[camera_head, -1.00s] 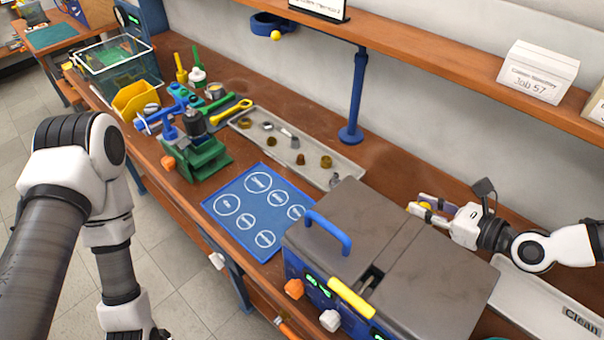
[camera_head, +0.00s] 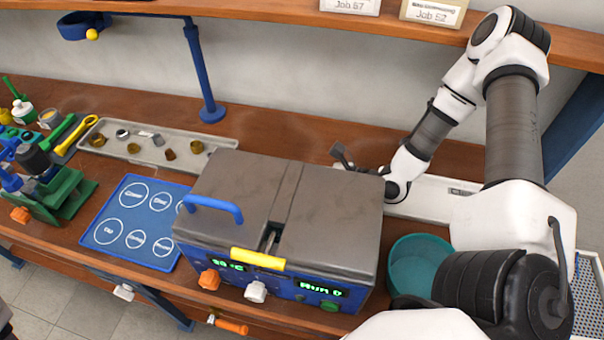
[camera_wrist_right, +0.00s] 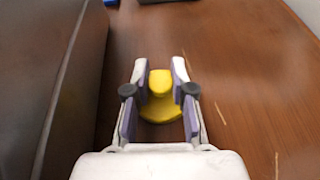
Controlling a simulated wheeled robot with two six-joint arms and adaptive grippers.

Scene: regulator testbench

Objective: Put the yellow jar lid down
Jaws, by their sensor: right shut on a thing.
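The yellow jar lid (camera_wrist_right: 160,108), a round disc with a raised knob, shows in the right wrist view. My right gripper (camera_wrist_right: 159,72) is shut on its knob, with one finger on each side. Brown wooden bench top (camera_wrist_right: 235,85) lies beyond the lid; I cannot tell whether the lid touches it. In the head view my right arm reaches down behind the grey-topped machine (camera_head: 330,205), which hides the fingers and the lid. My left gripper is out of view.
The machine's wall stands just left of the gripper in the wrist view. A teal bowl (camera_head: 420,243) and white tray (camera_head: 428,205) lie to the machine's right. A parts tray (camera_head: 222,142) and blue marked mat (camera_head: 128,226) are on its left. A shelf (camera_head: 270,12) runs above.

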